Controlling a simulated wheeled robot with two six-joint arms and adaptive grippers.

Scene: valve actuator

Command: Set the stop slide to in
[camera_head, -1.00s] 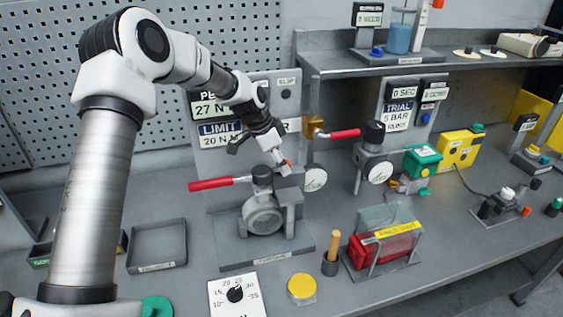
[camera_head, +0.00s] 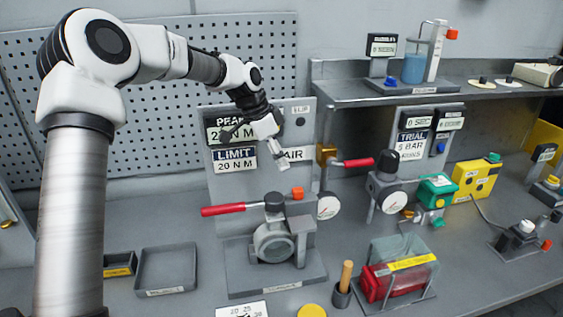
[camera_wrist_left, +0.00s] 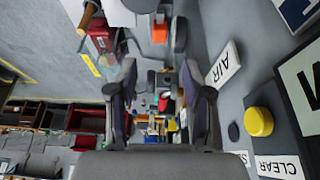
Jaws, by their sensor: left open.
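The valve actuator unit (camera_head: 273,243) stands on the bench, with a round grey body and a red-handled lever (camera_head: 232,209) pointing left. A small orange-tipped part (camera_head: 297,193), which looks like the stop slide, is at the top right of the unit; its in or out setting cannot be read. An orange piece also shows at the top of the left wrist view (camera_wrist_left: 159,33). My left gripper (camera_head: 258,150) is open and empty, above the unit and in front of the upright panel, apart from the orange tip. My right gripper is not in view.
The upright panel (camera_head: 217,185) behind the unit carries torque readouts and an AIR label (camera_wrist_left: 225,64). A gauge (camera_head: 328,206) and a second red lever (camera_head: 352,163) are close on the right. An empty tray (camera_head: 166,270) lies left. A red-filled holder (camera_head: 400,277) stands front right.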

